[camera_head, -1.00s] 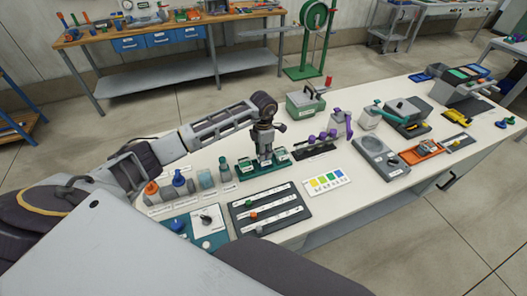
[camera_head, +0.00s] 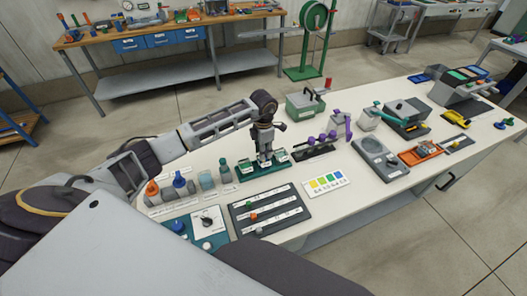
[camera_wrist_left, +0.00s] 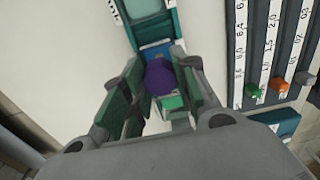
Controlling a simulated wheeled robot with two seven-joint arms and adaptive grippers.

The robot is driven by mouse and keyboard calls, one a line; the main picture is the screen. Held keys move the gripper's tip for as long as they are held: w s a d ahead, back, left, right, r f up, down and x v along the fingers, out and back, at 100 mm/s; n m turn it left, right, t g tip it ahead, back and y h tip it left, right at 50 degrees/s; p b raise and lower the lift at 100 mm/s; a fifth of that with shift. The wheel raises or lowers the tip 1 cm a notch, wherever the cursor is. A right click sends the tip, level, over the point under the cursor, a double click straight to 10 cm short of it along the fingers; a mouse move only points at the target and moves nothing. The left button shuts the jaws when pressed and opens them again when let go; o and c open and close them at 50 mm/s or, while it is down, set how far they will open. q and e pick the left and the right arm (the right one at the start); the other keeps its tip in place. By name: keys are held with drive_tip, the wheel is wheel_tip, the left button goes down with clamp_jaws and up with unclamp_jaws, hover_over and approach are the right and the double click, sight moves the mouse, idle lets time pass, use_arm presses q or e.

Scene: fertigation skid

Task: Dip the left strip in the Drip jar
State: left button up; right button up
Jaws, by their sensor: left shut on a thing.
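My left gripper (camera_head: 265,157) points down over the dark green rack (camera_head: 247,173), which carries small green blocks with white labels. In the left wrist view, the fingers of my left gripper (camera_wrist_left: 158,80) are closed around a purple round-topped piece (camera_wrist_left: 160,77). I cannot tell from its visible top whether this is the left strip. A small green block (camera_wrist_left: 173,102) shows just below it. Several jars stand left of the rack, among them one with an orange cap (camera_head: 152,188) and one with a blue cap (camera_head: 179,180). Their labels are too small to read, so I cannot single out the Drip jar. My right gripper is not in view.
A dark chart board with sliders (camera_head: 268,210) and a colour card (camera_head: 325,183) lie in front of the rack. A purple-handled rack (camera_head: 315,150) stands to the right, and a green box (camera_head: 305,103) behind. The white table top is bare between them.

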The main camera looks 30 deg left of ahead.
use_arm(q)
drive_tip(key=shift+r+p, duration=1.1)
drive_tip(key=shift+r, duration=1.05)
drive_tip(key=shift+r+p, duration=0.8)
drive_tip(key=shift+r, duration=0.65)
